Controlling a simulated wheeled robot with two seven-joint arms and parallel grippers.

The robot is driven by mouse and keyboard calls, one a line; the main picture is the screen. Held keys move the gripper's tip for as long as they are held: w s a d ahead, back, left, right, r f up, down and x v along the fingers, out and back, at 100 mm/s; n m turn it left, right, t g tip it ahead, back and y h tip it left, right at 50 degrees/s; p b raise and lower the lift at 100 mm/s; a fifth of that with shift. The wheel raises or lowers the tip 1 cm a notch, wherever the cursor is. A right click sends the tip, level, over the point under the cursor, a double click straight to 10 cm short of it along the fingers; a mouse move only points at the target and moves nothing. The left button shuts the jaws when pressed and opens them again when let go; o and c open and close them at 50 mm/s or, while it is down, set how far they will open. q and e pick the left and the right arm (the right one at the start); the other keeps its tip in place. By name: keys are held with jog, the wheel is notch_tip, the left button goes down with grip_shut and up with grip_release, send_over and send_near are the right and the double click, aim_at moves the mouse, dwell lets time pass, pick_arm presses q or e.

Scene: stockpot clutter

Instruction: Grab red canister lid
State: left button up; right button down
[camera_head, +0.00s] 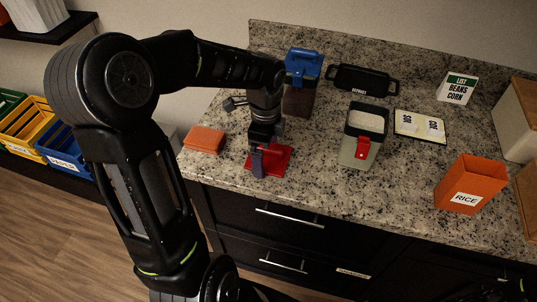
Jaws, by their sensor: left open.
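A flat red lid (281,157) lies on the granite counter near its front edge, left of the middle. My left gripper (262,160) points down right over it, open. Its fingers overlap the lid in the picture and hide part of it; I cannot tell whether they touch it. A purple-grey piece at the fingers stands in front of the lid's left part. My right gripper cannot be made out; only a dark piece with a green light shows at the bottom right corner.
An orange square cloth or lid (204,139) lies left of the gripper. A blue-lidded canister (303,82) stands behind it. A pale canister (361,150) with a red latch, an orange RICE bin (469,186), a dark tray (362,80) and a LIST card (457,88) are rightward.

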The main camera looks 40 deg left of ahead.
pick_arm(q)
jog(key=shift+c, duration=0.3)
jog(key=c, duration=1.1)
jog(key=shift+r, duration=0.2)
notch_tip(320, 180, up, 10)
jog(key=shift+f+b, duration=0.2)
jog(key=shift+b, duration=0.35)
